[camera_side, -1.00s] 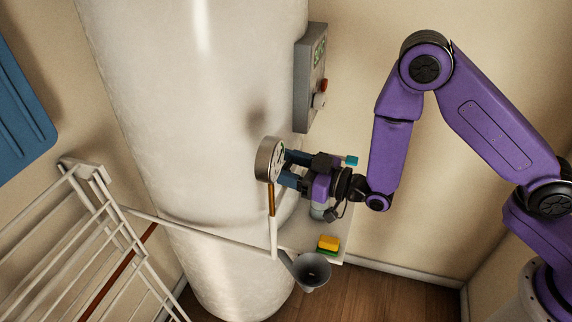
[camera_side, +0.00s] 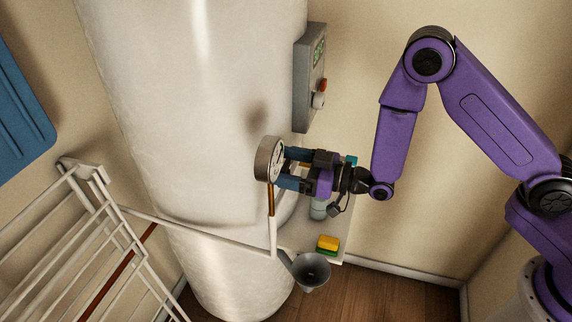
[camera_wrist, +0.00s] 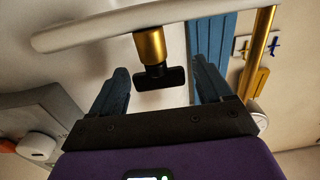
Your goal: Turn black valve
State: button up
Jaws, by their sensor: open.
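The black valve handle (camera_wrist: 160,77) shows in the wrist view as a small dark bar on the end of a brass stem (camera_wrist: 150,44), which comes off a white pipe (camera_wrist: 110,27). My gripper (camera_wrist: 160,70) is open, with one blue finger on each side of the handle and a visible gap to both. In the side view my gripper (camera_side: 282,168) is level with the round gauge (camera_side: 269,159) beside the white tank (camera_side: 190,120). I cannot make out the black handle in that view.
A grey control box (camera_side: 310,80) is above my gripper. Below are a grey funnel (camera_side: 311,270) and a yellow and green sponge (camera_side: 328,244) on a small shelf. A white drying rack (camera_side: 100,235) stands at left. A blue panel (camera_side: 22,110) hangs upper left.

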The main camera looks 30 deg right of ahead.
jog(key=v, duration=1.7)
dwell(0.5)
jog(key=shift+s+d+r, duration=0.1)
jog(key=shift+s+d, duration=0.05)
jog(key=s+n+g+h, duration=0.2)
jog(key=s+g+h, duration=0.6)
jog(key=s+g, duration=0.15)
jog(key=s+d+r+n+g+h, duration=0.1)
jog(key=s+d+r+g+h, duration=0.2)
jog(key=s+d+r, duration=0.3)
jog(key=s+d+h, duration=0.1)
jog(key=s+d, duration=0.2)
jog(key=d, duration=0.1)
jog(key=shift+s+d+h, duration=0.3)
jog(key=shift+s+d, duration=0.05)
jog(key=shift+d, duration=0.05)
